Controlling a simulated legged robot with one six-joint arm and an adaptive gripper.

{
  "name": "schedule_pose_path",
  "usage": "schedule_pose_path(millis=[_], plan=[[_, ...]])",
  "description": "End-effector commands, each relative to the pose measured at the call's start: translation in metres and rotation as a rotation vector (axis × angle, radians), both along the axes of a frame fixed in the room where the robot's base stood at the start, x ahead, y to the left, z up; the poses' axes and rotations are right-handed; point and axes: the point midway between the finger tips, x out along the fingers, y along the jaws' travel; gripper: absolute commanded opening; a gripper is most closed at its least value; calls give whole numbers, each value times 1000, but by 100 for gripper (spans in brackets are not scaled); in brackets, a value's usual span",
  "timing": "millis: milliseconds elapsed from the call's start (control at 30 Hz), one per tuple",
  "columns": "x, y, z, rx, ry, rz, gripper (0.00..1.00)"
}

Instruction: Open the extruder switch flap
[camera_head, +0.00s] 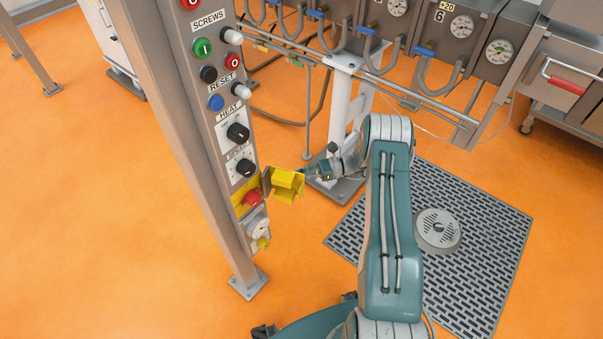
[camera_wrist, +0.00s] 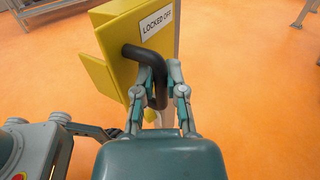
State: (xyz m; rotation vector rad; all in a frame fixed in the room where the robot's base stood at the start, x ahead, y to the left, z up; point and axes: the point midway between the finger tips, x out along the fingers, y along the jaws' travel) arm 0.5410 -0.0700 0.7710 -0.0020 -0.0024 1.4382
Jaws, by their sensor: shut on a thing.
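The yellow extruder switch flap (camera_head: 286,180) stands swung out from the right edge of the control column. Beside it, a red switch (camera_head: 252,198) shows uncovered on its yellow plate. In the wrist view the flap (camera_wrist: 113,62) fills the upper middle, beside a white "LOCKED OFF" label (camera_wrist: 157,25). A bent black handle (camera_wrist: 150,65) sticks out of the flap towards me. My gripper (camera_wrist: 158,82) has a finger on each side of this handle and is shut on it. In the head view my gripper (camera_head: 310,172) is just right of the flap; its fingertips are hard to make out.
The grey control column (camera_head: 215,150) carries several buttons and knobs. A white post (camera_head: 342,110) on a floor plate stands behind my gripper. Pipes and gauges run along the back. A floor grate (camera_head: 470,215) lies at right; orange floor is open at left.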

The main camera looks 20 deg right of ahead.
Motion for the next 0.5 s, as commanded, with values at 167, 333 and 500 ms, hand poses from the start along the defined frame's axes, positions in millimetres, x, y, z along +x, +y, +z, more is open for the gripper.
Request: schedule_pose_path(millis=[167,333,500], plan=[[0,0,1,1,-1,0,0],[0,0,1,1,-1,1,51],[0,0,0,1,0,1,51]])
